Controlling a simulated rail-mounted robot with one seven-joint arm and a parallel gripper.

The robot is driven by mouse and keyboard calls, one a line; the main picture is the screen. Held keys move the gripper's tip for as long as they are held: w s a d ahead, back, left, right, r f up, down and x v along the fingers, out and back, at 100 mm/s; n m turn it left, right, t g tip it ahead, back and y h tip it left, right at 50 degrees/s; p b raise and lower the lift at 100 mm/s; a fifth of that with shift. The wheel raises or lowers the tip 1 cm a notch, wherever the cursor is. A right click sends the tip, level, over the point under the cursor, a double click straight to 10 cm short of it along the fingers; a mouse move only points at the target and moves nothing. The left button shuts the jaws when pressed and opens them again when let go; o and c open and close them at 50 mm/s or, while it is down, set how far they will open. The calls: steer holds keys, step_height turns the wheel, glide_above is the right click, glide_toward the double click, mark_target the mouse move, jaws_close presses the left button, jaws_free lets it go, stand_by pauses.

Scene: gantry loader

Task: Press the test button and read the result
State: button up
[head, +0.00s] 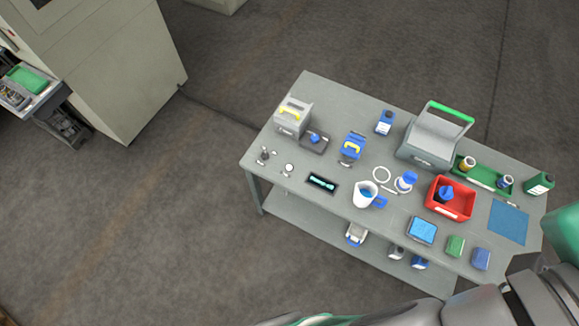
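I cannot single out a test button or a result display for certain at this size. A dark rectangular panel or tray (322,183) with a teal shape lies near the front left edge. Any lettering is too small to read. Parts of my arm show at the bottom and lower right; my gripper is not in view.
The bench also holds a white jug (364,195), a red bin (450,204), a grey case (430,143) with a green handle, a green tray (481,176) with bottles, and a blue mat (508,222). A large cabinet (112,75) stands upper left. Floor left of the bench is clear.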

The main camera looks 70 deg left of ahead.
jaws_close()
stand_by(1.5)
